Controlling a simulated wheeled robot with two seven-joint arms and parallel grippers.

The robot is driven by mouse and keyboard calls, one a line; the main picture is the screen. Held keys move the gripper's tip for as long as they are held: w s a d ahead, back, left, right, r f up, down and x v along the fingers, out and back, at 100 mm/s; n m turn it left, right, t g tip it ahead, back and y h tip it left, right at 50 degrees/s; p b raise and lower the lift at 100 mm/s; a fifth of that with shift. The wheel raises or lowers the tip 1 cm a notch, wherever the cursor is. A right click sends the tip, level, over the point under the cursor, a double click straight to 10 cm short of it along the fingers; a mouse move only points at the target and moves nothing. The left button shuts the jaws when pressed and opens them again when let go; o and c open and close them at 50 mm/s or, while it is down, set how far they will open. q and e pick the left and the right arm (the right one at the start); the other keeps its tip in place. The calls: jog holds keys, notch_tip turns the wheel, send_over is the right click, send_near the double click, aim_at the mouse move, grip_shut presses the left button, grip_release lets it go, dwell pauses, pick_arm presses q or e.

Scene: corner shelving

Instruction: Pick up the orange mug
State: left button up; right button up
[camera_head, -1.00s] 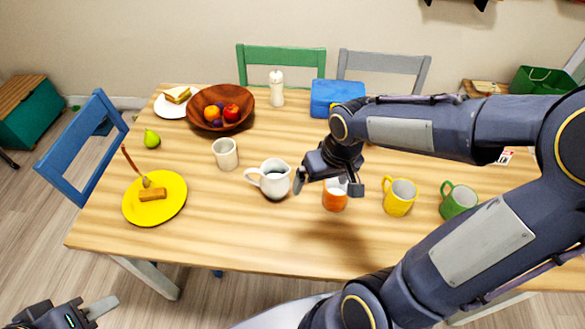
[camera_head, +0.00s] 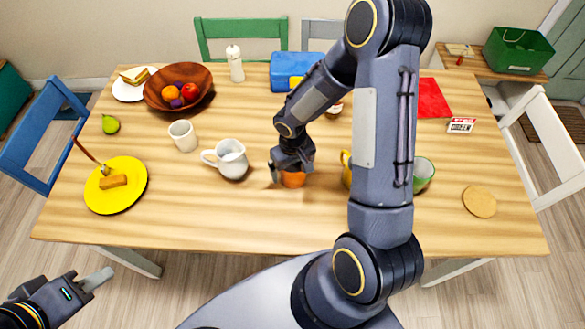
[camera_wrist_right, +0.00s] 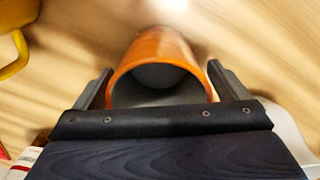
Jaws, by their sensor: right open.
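The orange mug (camera_head: 293,181) stands on the table, mostly covered from above by my right gripper (camera_head: 290,172) in the head view. In the right wrist view the mug (camera_wrist_right: 155,47) lies between the two fingers of the right gripper (camera_wrist_right: 161,82), its grey inside facing the camera. The fingers are apart, one on each side of the mug; a clear grip does not show. The mug's handle is hidden. My left gripper (camera_head: 84,287) is at the bottom left, off the table, with its jaw opening unclear.
A white jug (camera_head: 231,160) stands just left of the mug. A yellow mug (camera_head: 346,170) and a green mug (camera_head: 423,175) are to the right, partly behind my right arm. A blue box (camera_head: 291,70) is at the back. The table front is clear.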

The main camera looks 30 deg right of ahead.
jog(key=shift+f, duration=0.7)
jog(key=c, duration=1.3)
jog(key=shift+o, duration=0.2)
jog(key=shift+r, duration=0.2)
jog(key=shift+w+r, duration=0.1)
jog(key=shift+r, duration=1.1)
jog(key=s+a+r+b, duration=0.2)
jog(key=s+a+r, duration=0.1)
jog(key=a+r, duration=0.7)
jog(key=shift+s+a+b, duration=0.15)
jog(key=shift+a+b, duration=0.25)
jog(key=shift+a, duration=1.35)
jog(key=shift+r, duration=0.15)
